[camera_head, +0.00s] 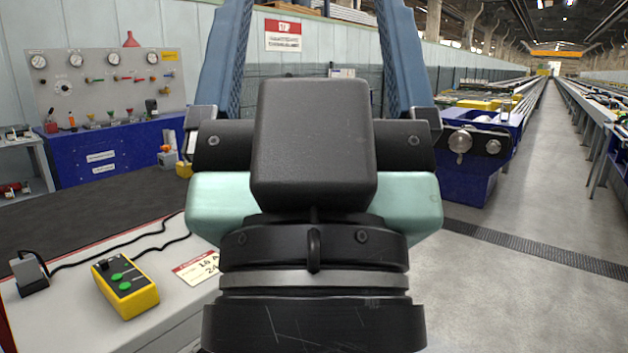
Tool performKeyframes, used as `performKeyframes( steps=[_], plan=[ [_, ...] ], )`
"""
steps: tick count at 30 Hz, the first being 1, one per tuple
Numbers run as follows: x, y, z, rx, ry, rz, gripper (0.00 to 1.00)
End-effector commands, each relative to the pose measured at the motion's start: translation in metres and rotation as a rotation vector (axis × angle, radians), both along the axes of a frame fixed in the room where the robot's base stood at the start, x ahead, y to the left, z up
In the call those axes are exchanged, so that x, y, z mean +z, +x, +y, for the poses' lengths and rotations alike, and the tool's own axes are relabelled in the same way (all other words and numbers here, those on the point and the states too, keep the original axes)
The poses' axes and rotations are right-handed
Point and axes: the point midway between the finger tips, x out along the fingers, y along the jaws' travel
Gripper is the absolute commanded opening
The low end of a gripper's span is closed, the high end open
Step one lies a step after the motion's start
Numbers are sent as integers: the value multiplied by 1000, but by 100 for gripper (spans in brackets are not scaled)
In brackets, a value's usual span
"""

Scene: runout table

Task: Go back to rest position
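My gripper (312,30) fills the middle of the head view, seen from behind and pointing upward and away. Its two blue ribbed fingers stand wide apart, one on each side of a black block on my wrist. The fingertips run out of the top of the picture. The black block hides the space low between the fingers. The task names no other object.
A white table (160,300) at lower left holds a yellow button box (128,288), a small grey device (30,276) and a label card (197,269). A blue cabinet (110,160) with a gauge panel stands behind. A blue machine (475,180) is right; open floor (540,220) lies beside it.

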Motion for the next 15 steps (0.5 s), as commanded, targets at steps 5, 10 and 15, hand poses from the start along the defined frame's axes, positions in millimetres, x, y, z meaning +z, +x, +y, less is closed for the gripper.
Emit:
performKeyframes(
  steps=[5, 10, 15],
  plan=[
    [73, 0, 0, 1, -1, 2, 85],
    [126, 1, 0, 1, 0, 2, 85],
    [177, 1, 0, 2, -1, 2, 85]
  ],
)
